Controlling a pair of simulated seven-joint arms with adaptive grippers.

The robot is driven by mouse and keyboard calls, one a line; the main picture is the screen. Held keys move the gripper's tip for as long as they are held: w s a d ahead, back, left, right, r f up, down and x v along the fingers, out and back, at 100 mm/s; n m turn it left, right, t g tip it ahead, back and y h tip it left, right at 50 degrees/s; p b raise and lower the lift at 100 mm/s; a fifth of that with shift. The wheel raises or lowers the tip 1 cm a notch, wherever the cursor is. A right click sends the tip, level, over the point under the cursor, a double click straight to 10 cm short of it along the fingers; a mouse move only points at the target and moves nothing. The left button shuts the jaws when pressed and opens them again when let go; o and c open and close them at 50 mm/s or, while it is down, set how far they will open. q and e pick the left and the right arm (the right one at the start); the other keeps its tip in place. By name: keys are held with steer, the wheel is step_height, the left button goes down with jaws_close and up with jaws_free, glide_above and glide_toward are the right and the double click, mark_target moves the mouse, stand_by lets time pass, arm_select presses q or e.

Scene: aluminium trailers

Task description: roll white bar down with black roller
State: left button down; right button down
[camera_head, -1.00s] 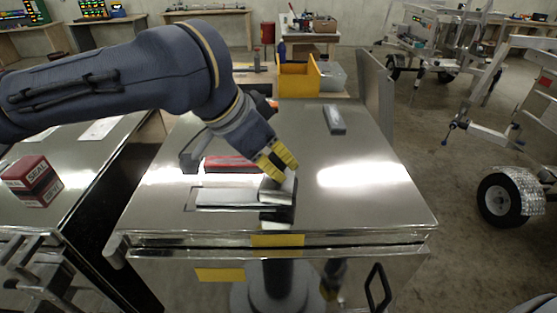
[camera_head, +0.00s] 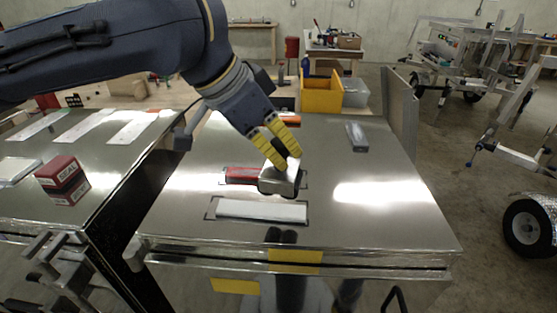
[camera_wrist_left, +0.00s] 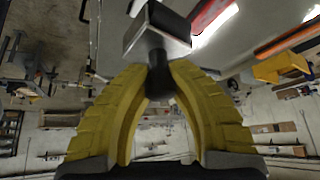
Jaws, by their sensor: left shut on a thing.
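My left gripper (camera_head: 283,148) has its yellow fingers closed on the short dark handle (camera_wrist_left: 157,80) of the roller, a tool with a blocky grey metallic head (camera_head: 279,182). In the left wrist view the head (camera_wrist_left: 155,30) is beyond the fingertips. The white bar (camera_head: 262,211) lies flat on the shiny metal top (camera_head: 380,215), inside a dark rectangular outline. The roller head is behind the bar's right half, apart from it in the head view; I cannot tell whether it touches the metal top. My right gripper is not in view.
A red piece (camera_head: 241,175) lies just left of the roller head. A grey block (camera_head: 357,138) lies at the back right of the top. A yellow bin (camera_head: 322,95) stands behind. A red SEAL box (camera_head: 62,178) is on the left surface. The top's right side is clear.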

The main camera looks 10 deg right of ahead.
arm_select(q)
steer(key=shift+r, duration=1.1)
